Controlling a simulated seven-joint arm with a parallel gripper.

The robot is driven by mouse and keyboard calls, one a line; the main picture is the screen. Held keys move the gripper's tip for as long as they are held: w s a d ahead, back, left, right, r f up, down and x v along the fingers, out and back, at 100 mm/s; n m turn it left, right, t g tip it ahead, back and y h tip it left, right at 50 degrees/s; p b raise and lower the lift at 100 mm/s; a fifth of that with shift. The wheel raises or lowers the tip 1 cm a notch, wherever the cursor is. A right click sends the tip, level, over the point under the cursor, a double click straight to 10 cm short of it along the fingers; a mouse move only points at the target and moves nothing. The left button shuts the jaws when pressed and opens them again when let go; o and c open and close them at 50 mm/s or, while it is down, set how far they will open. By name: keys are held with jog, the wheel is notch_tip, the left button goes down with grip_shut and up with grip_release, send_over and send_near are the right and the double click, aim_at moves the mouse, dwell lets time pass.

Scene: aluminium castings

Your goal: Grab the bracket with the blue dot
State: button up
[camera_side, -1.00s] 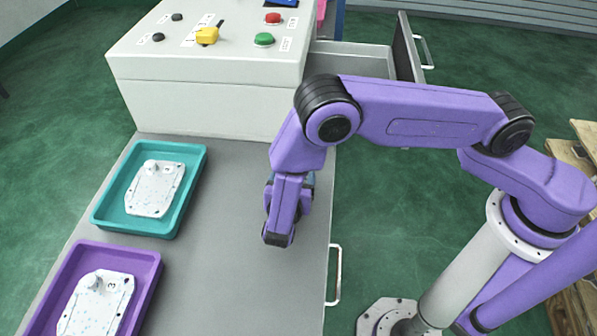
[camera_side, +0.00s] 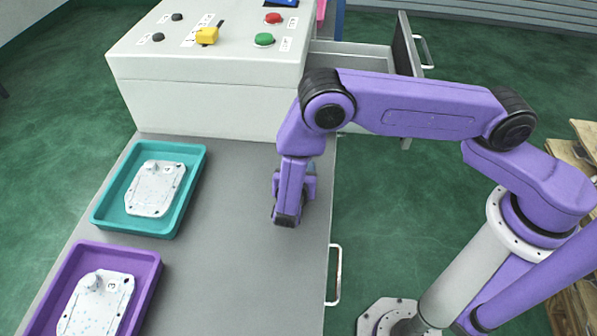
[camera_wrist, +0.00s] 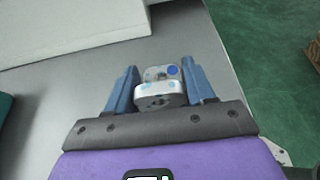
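A small grey metal bracket with a blue dot (camera_wrist: 160,86) shows in the wrist view, the dot on its upper right. My gripper (camera_wrist: 158,64) has its two blue fingers spread, one on each side of the bracket. A narrow gap seems to show beside the bracket, and I cannot tell how far down the fingers reach around it. In the side view my gripper (camera_side: 288,218) is over the right part of the grey bench, and my own wrist hides the bracket and fingertips there.
A teal tray (camera_side: 103,213) and a purple tray (camera_side: 148,262) on the left each hold a pale casting plate. A white control box (camera_side: 200,95) with buttons stands at the back. An open drawer (camera_side: 350,62) is behind. The bench middle is clear.

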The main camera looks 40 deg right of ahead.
jog(key=shift+c, duration=0.7)
jog(key=shift+r, duration=0.15)
